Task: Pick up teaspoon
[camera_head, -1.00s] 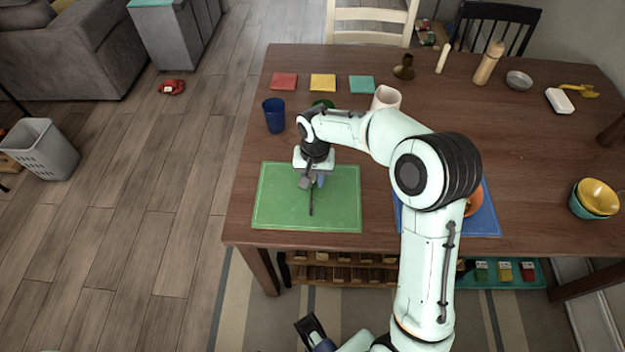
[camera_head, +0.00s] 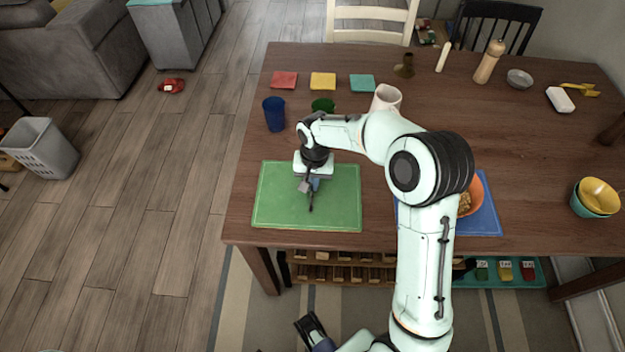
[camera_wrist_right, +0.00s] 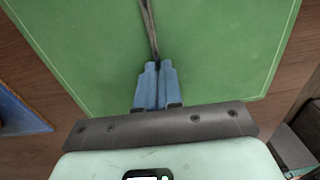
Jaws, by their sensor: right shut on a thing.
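The teaspoon (camera_head: 311,202) is a thin dark shape over the green placemat (camera_head: 270,210), at the near-left side of the table. My right gripper (camera_head: 312,186) is above the mat with its fingers together on the teaspoon. In the right wrist view the blue fingertips (camera_wrist_right: 158,68) are closed on the teaspoon's thin metal handle (camera_wrist_right: 150,28), which runs away from them toward the top edge. The spoon's far end is out of that view. I cannot tell whether the spoon still touches the mat. My left gripper (camera_head: 312,328) is at the bottom, away from the table, its jaw state unclear.
An orange bowl (camera_head: 475,193) sits on a blue placemat (camera_head: 487,218) to the right, partly behind my arm. The table's front edge is close to the green mat.

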